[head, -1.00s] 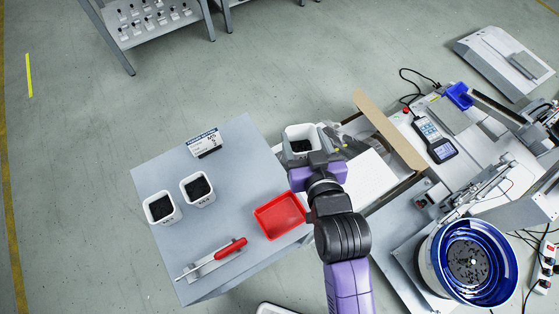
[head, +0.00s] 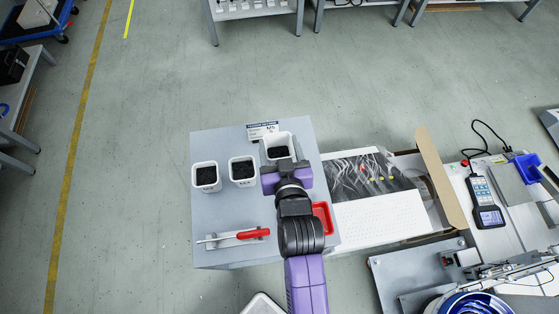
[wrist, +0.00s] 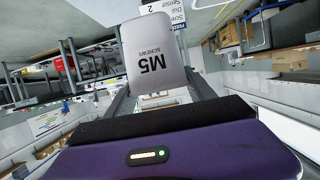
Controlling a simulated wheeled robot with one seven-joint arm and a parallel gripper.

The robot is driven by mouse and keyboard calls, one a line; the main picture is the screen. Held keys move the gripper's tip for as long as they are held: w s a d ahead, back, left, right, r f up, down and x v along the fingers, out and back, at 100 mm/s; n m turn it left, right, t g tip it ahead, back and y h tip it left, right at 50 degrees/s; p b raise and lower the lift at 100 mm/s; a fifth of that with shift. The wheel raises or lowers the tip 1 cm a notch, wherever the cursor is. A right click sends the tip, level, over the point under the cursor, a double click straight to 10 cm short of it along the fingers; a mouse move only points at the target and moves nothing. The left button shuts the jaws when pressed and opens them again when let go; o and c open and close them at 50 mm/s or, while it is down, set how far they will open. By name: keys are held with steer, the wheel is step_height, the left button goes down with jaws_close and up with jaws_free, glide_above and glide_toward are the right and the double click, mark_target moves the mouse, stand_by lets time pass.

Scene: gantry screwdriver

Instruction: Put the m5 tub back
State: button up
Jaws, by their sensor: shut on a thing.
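The m5 tub (head: 280,139) is a white square tub with dark contents. In the wrist view its face (wrist: 155,62) reads "M5 SCREWS" upside down. My gripper (head: 279,152) is shut on the tub, one finger on each side. The tub is over the back right part of the grey table (head: 222,218), just right of the label card (head: 262,130). I cannot tell whether its base touches the table. Two similar white tubs, one at the far left (head: 206,177) and one in the middle (head: 242,170), stand left of it.
A red tray (head: 322,216) sits partly hidden beside my arm. A red-handled tool on a holder (head: 237,237) lies at the table's front. Floor behind the table is clear.

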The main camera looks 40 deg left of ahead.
step_height(320, 180, down, 10)
steer(key=shift+r+b, duration=0.15)
steer(key=shift+b, duration=0.9)
steer(key=o, duration=1.6)
steer(key=shift+f, duration=0.2)
steer(key=shift+r, duration=0.2)
steer(key=v, duration=1.2)
steer(key=shift+p, duration=0.35)
